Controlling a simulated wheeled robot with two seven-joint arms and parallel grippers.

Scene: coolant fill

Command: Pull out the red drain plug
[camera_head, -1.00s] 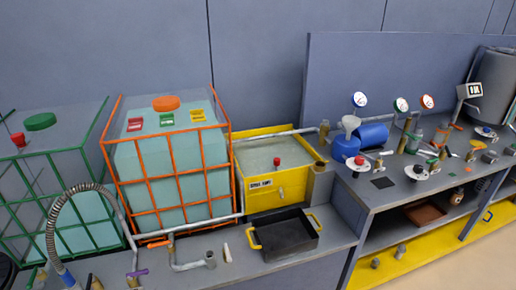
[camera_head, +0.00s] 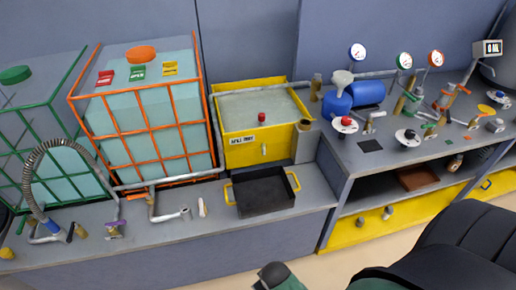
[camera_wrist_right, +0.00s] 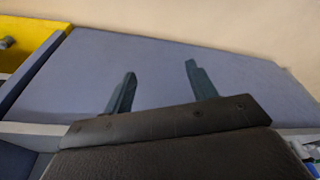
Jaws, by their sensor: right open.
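A small red knob (camera_head: 262,117), which may be the red drain plug, sits upright at the top of a yellow tank (camera_head: 228,151) of pale liquid. Another red knob (camera_head: 346,121) sits on a white disc on the right bench. I cannot tell surely which is the plug. My right gripper (camera_wrist_right: 158,84) is open and empty in the right wrist view, its two dark fingers apart before a blue-grey panel. In the head view, black parts of my arm fill the bottom right, far from both red knobs. My left gripper is not in view.
A black tray (camera_head: 262,196) with yellow handles stands on the low bench before the yellow tank. An orange-caged tank (camera_head: 146,118) and a grey hose (camera_head: 50,149) are to the left. Gauges, a blue cylinder (camera_head: 368,92) and fittings crowd the right bench.

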